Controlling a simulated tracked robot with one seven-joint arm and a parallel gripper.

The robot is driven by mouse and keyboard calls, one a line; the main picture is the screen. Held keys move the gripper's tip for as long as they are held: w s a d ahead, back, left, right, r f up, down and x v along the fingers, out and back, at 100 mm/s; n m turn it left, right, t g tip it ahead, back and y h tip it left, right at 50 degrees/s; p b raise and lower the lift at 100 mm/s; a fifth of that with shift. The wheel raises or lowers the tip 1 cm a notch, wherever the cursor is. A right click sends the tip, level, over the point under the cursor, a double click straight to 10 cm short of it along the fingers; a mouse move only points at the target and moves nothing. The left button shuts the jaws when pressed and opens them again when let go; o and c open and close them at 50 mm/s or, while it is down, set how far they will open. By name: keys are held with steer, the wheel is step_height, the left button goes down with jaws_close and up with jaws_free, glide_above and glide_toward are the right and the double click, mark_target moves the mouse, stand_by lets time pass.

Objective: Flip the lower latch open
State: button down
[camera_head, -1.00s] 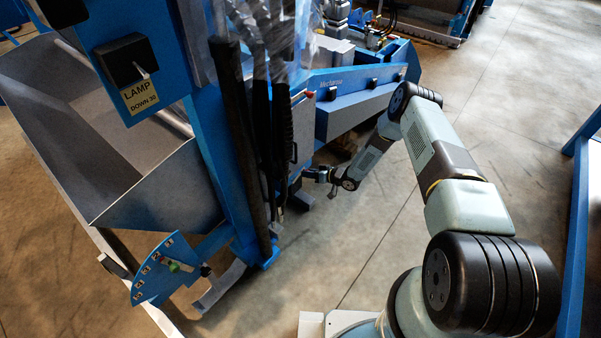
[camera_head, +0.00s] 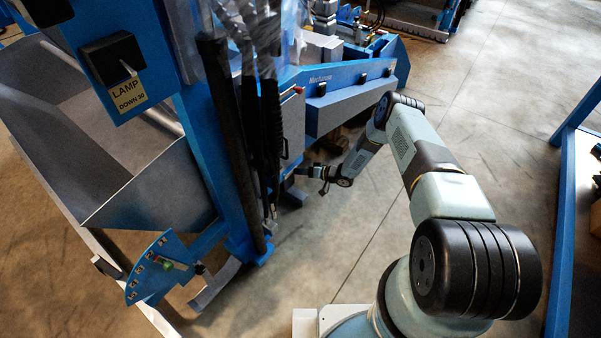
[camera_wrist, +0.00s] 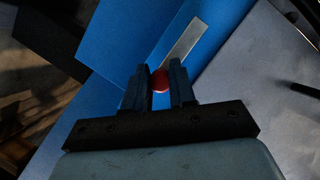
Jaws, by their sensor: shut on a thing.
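My gripper (camera_wrist: 161,88) is shut on a red knob (camera_wrist: 160,80) in the wrist view. A flat silver bar (camera_wrist: 183,43) runs from just beyond the knob up and to the right across a blue panel (camera_wrist: 130,42); the knob and bar look like the lower latch. In the head view my gripper (camera_head: 318,172) is low beside the blue machine, at the lower edge of a grey door (camera_head: 292,128). The lower latch cannot be made out there. A small red-ended part (camera_head: 298,90) shows at the door's upper edge.
Black hoses (camera_head: 270,140) hang just left of the door. A lamp switch box (camera_head: 115,60) and a grey hopper (camera_head: 165,190) stand farther left. A blue frame (camera_head: 565,220) is at the right. The concrete floor between is open.

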steer(key=shift+w+a+r, duration=0.2)
steer(key=shift+a, duration=0.05)
steer(key=c, duration=1)
jaws_free()
steer(key=shift+o, duration=0.4)
steer(key=shift+d, duration=0.4)
steer(key=v, duration=1.3)
steer(key=shift+s+d, duration=0.2)
steer(key=shift+s, duration=0.2)
steer(key=shift+f, duration=0.15)
